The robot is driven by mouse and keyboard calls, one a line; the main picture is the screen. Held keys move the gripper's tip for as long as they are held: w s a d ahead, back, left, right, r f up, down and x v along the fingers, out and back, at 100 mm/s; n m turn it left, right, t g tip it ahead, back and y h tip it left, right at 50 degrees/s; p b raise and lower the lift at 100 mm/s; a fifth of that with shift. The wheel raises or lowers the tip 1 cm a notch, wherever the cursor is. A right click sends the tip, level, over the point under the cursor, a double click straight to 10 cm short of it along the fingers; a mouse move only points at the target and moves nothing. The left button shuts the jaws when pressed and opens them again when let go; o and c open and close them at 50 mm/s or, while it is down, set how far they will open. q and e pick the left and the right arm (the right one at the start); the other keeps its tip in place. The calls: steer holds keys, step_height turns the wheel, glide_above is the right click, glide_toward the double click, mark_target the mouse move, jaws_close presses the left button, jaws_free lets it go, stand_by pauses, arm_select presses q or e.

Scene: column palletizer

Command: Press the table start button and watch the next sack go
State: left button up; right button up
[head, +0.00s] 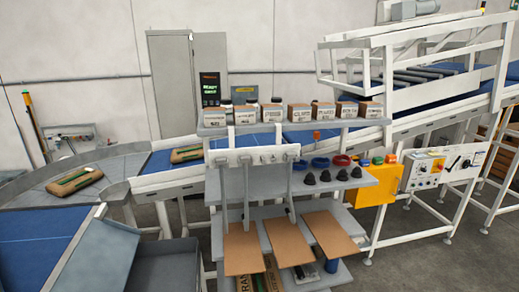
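Neither of my grippers is in view. A yellow box (373,191) with several small coloured buttons on top stands right of the shelf rack, partly hidden by it. I cannot read which button is the table start. One brown and green sack (187,154) lies on the blue belt left of the rack. Another sack (75,181) lies on the grey curved table (40,195) at the far left.
A shelf rack (345,183) with labelled boxes, knobs and hanging brown paddles fills the middle foreground. A white control panel (424,171) stands right of the yellow box. A grey cabinet with a lit green display (209,86) stands behind. The inclined conveyor (450,92) rises at right.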

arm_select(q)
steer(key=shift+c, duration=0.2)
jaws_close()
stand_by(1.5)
